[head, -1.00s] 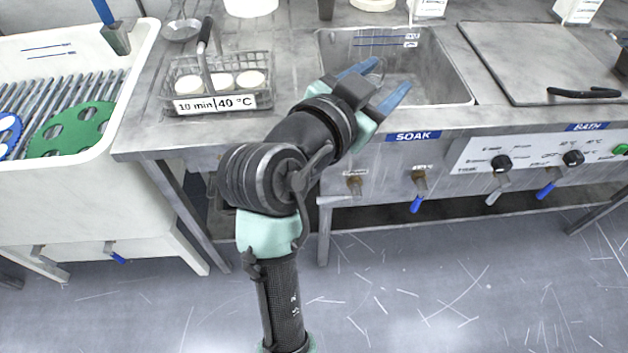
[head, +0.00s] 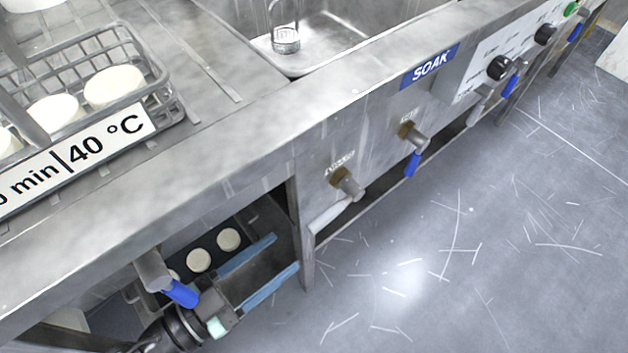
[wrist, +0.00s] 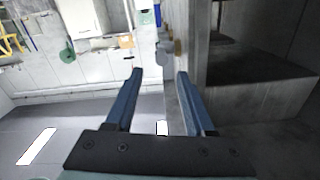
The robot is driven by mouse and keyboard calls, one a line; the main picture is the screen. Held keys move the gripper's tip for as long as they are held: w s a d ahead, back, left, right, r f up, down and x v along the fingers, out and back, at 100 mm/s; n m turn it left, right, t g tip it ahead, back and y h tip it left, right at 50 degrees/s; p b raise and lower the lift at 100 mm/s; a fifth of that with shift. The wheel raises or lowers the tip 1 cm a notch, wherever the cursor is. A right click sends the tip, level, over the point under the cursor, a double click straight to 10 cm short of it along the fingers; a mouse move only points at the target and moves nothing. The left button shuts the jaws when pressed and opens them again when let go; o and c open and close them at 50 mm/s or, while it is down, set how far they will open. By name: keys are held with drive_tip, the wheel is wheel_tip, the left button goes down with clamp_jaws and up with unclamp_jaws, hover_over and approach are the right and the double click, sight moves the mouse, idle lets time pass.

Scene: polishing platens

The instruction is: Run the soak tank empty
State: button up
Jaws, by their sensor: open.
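The soak tank (head: 325,62) is a steel basin set in the bench, with its near part in the head view and a wire-handled metal cylinder (head: 285,40) inside. Below its SOAK label (head: 430,66) are two brass-bodied valves. The left valve (head: 347,182) has a pale handle (head: 330,216); the right valve (head: 410,135) has a blue handle (head: 413,163) hanging down. Their small labels are too blurred to read. My gripper (head: 283,252) is open and empty, low and left of both valves. Its blue fingers (wrist: 157,72) also show in the wrist view.
Another blue-handled valve (head: 155,272) sticks out close to my gripper. A wire basket (head: 165,110) of white discs, tagged 40 °C, stands on the bench. White discs (head: 228,240) also lie under it. A bench leg (head: 305,240) stands nearby. Floor at right is clear.

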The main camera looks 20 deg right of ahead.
sight(335, 210)
drive_tip(key=b+x, duration=0.1)
drive_tip(key=x, duration=1.2)
drive_tip(key=shift+w+b, duration=0.15)
drive_tip(key=shift+b, duration=0.25)
clamp_jaws()
idle(0.8)
